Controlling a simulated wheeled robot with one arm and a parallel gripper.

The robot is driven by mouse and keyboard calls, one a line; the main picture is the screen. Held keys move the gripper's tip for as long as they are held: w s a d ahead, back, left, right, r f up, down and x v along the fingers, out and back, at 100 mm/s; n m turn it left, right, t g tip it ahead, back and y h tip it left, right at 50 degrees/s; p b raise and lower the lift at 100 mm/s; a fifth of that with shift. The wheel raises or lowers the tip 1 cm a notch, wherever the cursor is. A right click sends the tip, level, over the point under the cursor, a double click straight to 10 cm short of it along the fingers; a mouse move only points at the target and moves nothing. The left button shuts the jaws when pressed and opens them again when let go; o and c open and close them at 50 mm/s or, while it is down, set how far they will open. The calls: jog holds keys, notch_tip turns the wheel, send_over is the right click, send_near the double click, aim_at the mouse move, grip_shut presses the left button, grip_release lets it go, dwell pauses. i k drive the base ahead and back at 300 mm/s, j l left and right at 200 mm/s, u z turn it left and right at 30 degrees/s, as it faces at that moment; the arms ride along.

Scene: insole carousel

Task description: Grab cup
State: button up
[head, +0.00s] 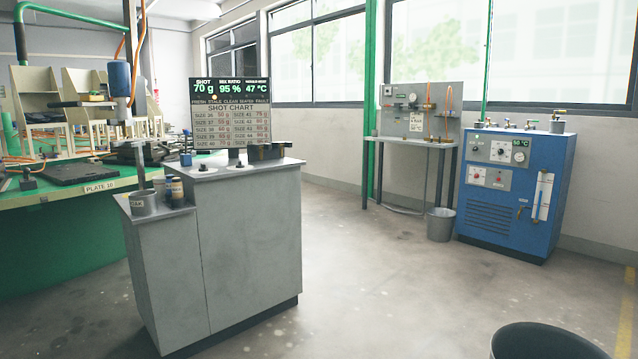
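A grey metal cup or pot (143,202) with a small label on its front stands upright on the lower left shelf of the grey cabinet (250,250). A thin upright rod (139,165) rises at the cup, and I cannot tell whether it is in it or behind it. A small blue cup-like thing (186,160) stands on the cabinet's upper top, left of the sign. I cannot tell which of these is the task's cup. My gripper is not in view.
Small jars (176,189) stand right beside the grey cup. A shot chart sign (230,113) rises behind the cabinet top. A green bench (60,235) is at left, a blue machine (510,205) at right. A dark bin (548,342) is at front right. Floor between is clear.

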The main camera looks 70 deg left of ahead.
aim_at(158, 181)
jog(key=u, duration=2.25)
jog(key=i+j+u, duration=0.4)
jog(key=i+u, duration=0.15)
jog(key=i, duration=0.25)
jog(key=i+u, duration=0.3)
jog(key=i, duration=0.65)
